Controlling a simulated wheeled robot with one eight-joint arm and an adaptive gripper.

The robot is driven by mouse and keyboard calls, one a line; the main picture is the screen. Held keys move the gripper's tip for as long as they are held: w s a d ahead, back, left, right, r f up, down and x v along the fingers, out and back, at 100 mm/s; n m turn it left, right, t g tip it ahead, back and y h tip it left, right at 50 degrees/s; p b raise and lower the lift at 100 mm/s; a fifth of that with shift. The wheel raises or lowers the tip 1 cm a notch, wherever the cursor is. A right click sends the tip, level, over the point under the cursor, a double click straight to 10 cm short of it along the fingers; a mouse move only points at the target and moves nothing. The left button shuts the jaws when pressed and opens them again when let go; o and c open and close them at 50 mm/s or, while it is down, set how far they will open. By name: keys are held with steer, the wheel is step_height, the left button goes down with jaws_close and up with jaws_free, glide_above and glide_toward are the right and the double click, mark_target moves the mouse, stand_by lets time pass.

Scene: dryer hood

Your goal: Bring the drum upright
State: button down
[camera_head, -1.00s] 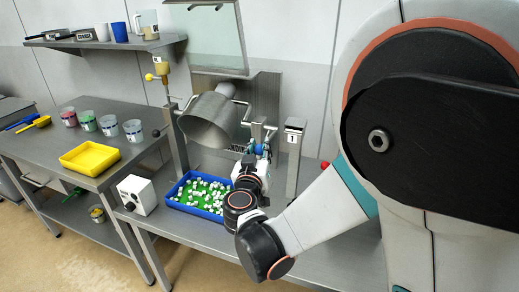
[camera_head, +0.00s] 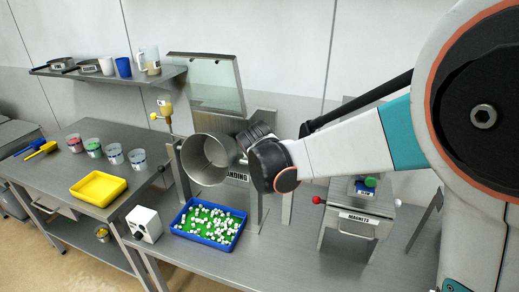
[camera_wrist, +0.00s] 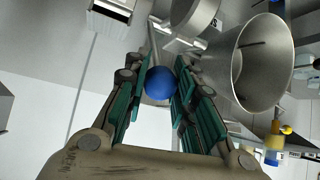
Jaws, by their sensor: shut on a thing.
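The metal drum (camera_head: 207,160) hangs in its stand with its open mouth toward the front. It is tilted, not upright. In the wrist view the drum (camera_wrist: 262,62) is at the upper right, beside my gripper, its mouth open to the camera. My gripper (camera_wrist: 160,86) has its green-padded fingers shut on a blue ball knob (camera_wrist: 158,80) at the end of a lever rod. In the head view my wrist is at the right of the drum and hides the fingers and the knob.
A blue tray (camera_head: 176,229) with many white pieces on green stands below the drum. A white box (camera_head: 144,224) is left of it. A clear raised hood (camera_head: 208,83) is above the drum. A magnets stand (camera_head: 357,225) is at the right. A yellow tray (camera_head: 98,188) is on the left bench.

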steer(key=w+d+r+g+y+p, duration=0.1)
steer(key=w+d+r+g+p, duration=0.1)
steer(key=w, duration=0.5)
steer(key=w+d+r+g+y+p, duration=0.1)
steer(key=w+d+r+g+p, duration=0.1)
steer(key=w+g, duration=0.4)
steer(key=shift+w+d+m+y+p, duration=0.35)
steer(key=shift+d+m+y+p, duration=0.1)
steer(key=shift+p, duration=0.75)
steer(key=c, duration=1.3)
jaws_free()
steer(key=shift+w+f, duration=0.1)
steer(key=v, duration=1.2)
